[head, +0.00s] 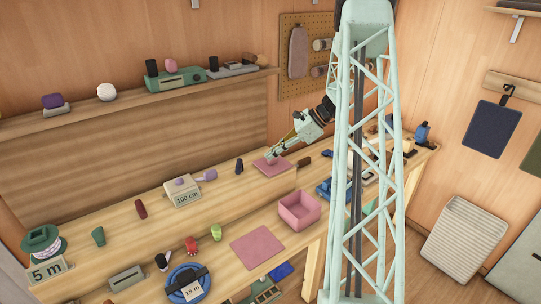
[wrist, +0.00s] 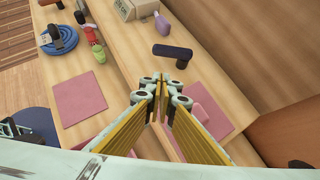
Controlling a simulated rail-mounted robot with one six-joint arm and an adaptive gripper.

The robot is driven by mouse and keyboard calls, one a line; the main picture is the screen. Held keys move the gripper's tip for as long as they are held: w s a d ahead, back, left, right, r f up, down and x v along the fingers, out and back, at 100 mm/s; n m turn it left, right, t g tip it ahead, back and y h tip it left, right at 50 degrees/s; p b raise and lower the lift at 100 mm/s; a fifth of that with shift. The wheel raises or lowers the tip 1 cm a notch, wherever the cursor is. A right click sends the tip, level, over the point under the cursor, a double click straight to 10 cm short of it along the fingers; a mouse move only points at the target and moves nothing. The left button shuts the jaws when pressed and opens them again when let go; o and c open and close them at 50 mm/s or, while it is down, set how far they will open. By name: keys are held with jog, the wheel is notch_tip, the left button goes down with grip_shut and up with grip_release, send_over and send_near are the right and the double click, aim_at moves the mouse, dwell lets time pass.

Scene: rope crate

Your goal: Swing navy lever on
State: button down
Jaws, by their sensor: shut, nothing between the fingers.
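The navy lever (head: 239,165) stands on the workbench, left of my gripper in the head view. In the wrist view the lever (wrist: 174,53) is a dark bar on a short post, ahead of the fingertips and apart from them. My gripper (head: 271,158) is low over a pink mat (head: 283,169) on the raised back part of the bench. Its fingers (wrist: 159,86) are shut and empty in the wrist view. I cannot tell whether the tips touch the mat.
A pink crate (head: 288,217) stands on the bench's front part, beside another pink mat (head: 257,247). A box marked 100 cm (head: 186,198) and a purple-headed item (head: 207,175) are left of the lever. A shelf (head: 130,97) runs along the wall above.

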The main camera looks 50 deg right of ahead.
aim_at(239, 169)
jog(key=x, duration=0.8)
jog(key=shift+w+a+f, duration=0.15)
jog(key=shift+f, duration=0.1)
jog(key=shift+w+a+r, duration=0.15)
jog(key=shift+w+a, duration=0.55)
jog(key=shift+a, duration=0.05)
jog(key=shift+w+a, duration=0.55)
jog(key=shift+w, duration=0.15)
